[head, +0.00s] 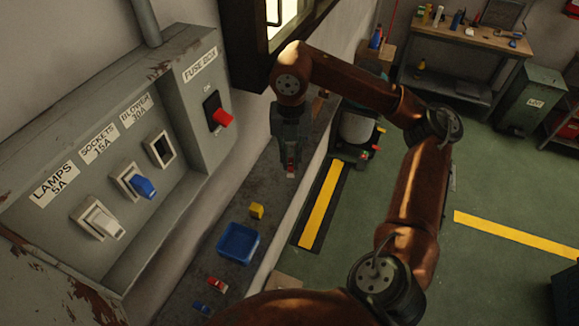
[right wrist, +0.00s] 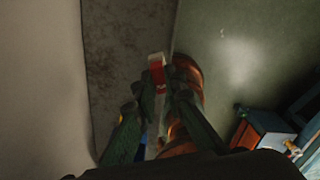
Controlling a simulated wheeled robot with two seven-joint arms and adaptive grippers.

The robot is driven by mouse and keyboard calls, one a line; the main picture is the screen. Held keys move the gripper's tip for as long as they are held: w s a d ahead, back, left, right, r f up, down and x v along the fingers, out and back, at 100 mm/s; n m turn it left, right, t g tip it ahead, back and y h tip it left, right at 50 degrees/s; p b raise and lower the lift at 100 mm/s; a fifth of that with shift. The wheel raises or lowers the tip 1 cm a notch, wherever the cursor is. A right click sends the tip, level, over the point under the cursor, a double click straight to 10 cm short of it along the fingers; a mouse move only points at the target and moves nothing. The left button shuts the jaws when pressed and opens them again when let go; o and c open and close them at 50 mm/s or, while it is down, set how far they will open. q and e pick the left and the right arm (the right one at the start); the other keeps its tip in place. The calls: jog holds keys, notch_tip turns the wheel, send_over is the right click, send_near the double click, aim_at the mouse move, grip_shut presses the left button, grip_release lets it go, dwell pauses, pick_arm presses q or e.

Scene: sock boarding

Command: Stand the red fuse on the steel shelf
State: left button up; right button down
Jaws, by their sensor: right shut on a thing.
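My right gripper (head: 291,168) is shut on the red fuse (head: 291,175), pointing down over the far part of the steel shelf (head: 270,190). In the right wrist view, the red fuse (right wrist: 157,70) shows a red body with a pale end between the fingers of the right gripper (right wrist: 155,95). The shelf (right wrist: 115,60) lies below it, near its right edge in that view. I cannot tell whether the fuse touches the shelf. My left gripper is not in view.
A blue tray (head: 238,243), a yellow block (head: 256,211) and small red-and-white (head: 217,283) and blue (head: 202,307) pieces sit on the nearer shelf. The fuse box (head: 150,110) rises on the left; its blower slot (head: 160,150) looks empty. Green floor lies right of the shelf.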

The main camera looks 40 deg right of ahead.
aim_at(292, 168)
jog(key=f, duration=0.1)
jog(key=w+d+f, duration=0.1)
jog(key=d+f, duration=0.1)
jog(key=shift+w+f, duration=0.25)
jog(key=shift+w, duration=0.05)
jog(key=f, duration=0.3)
jog(key=shift+w+d+f+p, duration=0.25)
jog(key=shift+w+f+p, duration=0.1)
jog(key=shift+f, duration=0.2)
jog(key=c, duration=2.3)
grip_release()
jog(key=o, duration=0.3)
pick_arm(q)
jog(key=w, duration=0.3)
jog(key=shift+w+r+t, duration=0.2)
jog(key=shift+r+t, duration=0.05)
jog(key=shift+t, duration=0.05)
pick_arm(e)
notch_tip(292, 168, up, 12)
jog(key=shift+r, duration=0.1)
